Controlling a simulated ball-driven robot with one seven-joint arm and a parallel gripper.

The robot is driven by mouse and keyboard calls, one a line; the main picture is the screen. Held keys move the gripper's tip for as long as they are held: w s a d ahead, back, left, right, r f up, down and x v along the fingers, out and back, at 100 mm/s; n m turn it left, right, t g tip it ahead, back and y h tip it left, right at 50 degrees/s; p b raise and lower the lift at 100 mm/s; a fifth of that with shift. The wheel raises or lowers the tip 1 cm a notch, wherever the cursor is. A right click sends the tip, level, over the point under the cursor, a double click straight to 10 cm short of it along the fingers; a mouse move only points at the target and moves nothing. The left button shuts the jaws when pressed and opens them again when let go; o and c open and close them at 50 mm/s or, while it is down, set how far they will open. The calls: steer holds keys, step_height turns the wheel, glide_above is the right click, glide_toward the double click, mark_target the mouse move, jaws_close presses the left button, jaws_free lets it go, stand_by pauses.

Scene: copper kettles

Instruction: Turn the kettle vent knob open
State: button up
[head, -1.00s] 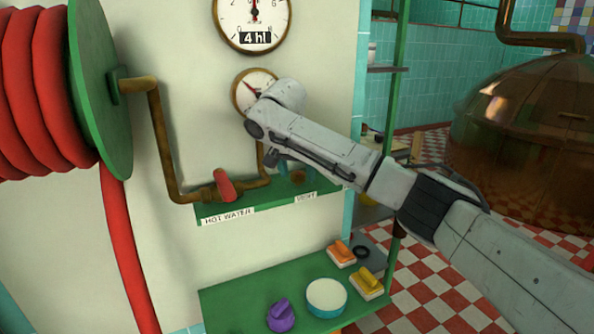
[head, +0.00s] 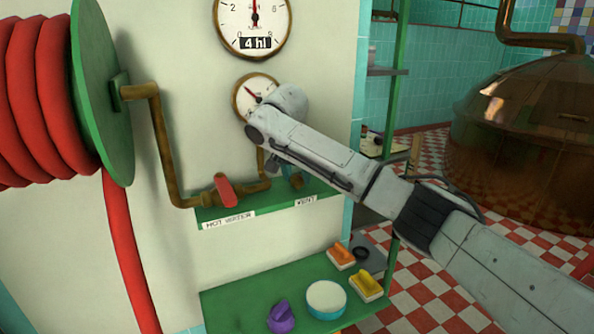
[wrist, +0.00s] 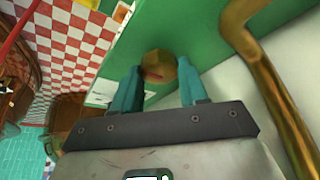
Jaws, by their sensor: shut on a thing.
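The vent knob (wrist: 160,66) is a round brass knob with a red mark on its face, set on a green panel. In the wrist view, the two teal fingers of my gripper (wrist: 158,76) stand on either side of it, and my gripper is shut on it. In the head view, the knob (head: 297,181) shows as a small brown shape above the vent label (head: 305,201). My gripper (head: 290,172) reaches down to it there, largely hidden behind my own wrist.
A red-handled hot water valve (head: 225,190) is left of the knob on a brass pipe (head: 160,140). A gauge (head: 243,97) is partly covered by my arm. A lower green shelf (head: 240,298) holds a purple scoop (head: 281,317), a white-topped tub (head: 326,298) and brushes (head: 367,285).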

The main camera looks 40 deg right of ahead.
steer(key=shift+r+n+p, duration=0.3)
steer(key=shift+p, duration=0.95)
steer(key=shift+a+p, duration=0.1)
steer(key=shift+p, duration=0.7)
steer(key=n+t+y+p, duration=0.1)
steer(key=n+p, duration=0.2)
steer(key=p, duration=0.3)
steer(key=shift+s+f+n, duration=0.1)
steer(key=shift+s+n, duration=0.05)
steer(key=shift+n, duration=0.15)
steer(key=n+p, duration=0.1)
steer(key=n+t+y+p, duration=0.1)
steer(key=n+p, duration=0.1)
steer(key=shift+d, duration=0.25)
steer(key=shift+d+f+n+y+p, duration=0.1)
steer(key=shift+n+y+p, duration=0.4)
steer(key=shift+n, duration=0.55)
steer(key=shift+f+n+y+p, duration=0.1)
steer(key=shift+n+y+p, duration=0.2)
steer(key=shift+n+p, duration=0.55)
steer(key=shift+n, duration=0.4)
steer(key=o, duration=1.1)
steer(key=shift+c, duration=0.2)
